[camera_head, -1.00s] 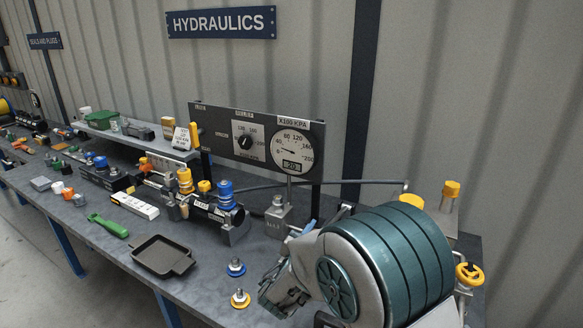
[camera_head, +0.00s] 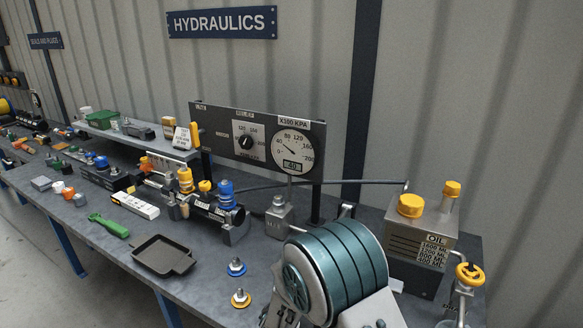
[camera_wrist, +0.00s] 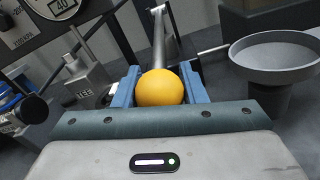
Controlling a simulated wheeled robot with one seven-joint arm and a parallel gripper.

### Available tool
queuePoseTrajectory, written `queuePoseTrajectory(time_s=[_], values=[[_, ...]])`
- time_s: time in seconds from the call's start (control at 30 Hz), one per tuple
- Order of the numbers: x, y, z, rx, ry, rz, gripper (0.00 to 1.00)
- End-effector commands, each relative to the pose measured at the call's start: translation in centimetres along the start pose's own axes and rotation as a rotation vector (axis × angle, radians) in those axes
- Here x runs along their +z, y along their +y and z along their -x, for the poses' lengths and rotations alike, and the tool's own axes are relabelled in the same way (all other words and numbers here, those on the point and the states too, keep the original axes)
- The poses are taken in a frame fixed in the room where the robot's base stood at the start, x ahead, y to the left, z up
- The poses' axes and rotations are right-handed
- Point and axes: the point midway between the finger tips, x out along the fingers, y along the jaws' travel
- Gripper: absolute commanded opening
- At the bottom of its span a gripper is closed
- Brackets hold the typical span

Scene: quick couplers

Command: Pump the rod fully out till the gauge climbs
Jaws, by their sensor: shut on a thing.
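My gripper (camera_wrist: 159,75) is shut on a yellow ball knob (camera_wrist: 160,90), with a blue finger on each side. A grey metal rod (camera_wrist: 158,38) runs from behind the knob, away from my gripper. In the head view my teal wrist (camera_head: 340,262) hides the knob and fingers. The round white gauge (camera_head: 290,151) is on the dark panel, its needle up and left, between the low marks and 80. Its digital window reads about 40 in the wrist view (camera_wrist: 62,5).
An oil tank (camera_head: 420,238) with yellow caps stands right of my wrist, and a yellow handwheel (camera_head: 469,273) is at the far right. A grey block (camera_head: 279,215) sits below the gauge.

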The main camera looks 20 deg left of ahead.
Motion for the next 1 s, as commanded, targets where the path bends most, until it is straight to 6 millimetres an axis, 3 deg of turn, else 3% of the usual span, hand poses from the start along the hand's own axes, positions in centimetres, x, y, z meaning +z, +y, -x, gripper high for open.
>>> queuePoseTrajectory(time_s=[0.17, 0.2, 0.3, 0.63, 1.0], values=[[0.0, 0.0, 0.0, 0.0, 0.0, 0.0, 0.14], [0.1, 0.0, 0.0, 0.0, -0.001, 0.0, 0.46], [0.1, 0.0, 0.0, 0.0, -0.001, -0.001, 0.67], [0.1, 0.1, 0.4, 0.001, -0.002, -0.002, 0.67], [0.0, 0.1, 4.0, 0.002, -0.002, -0.002, 0.67]])
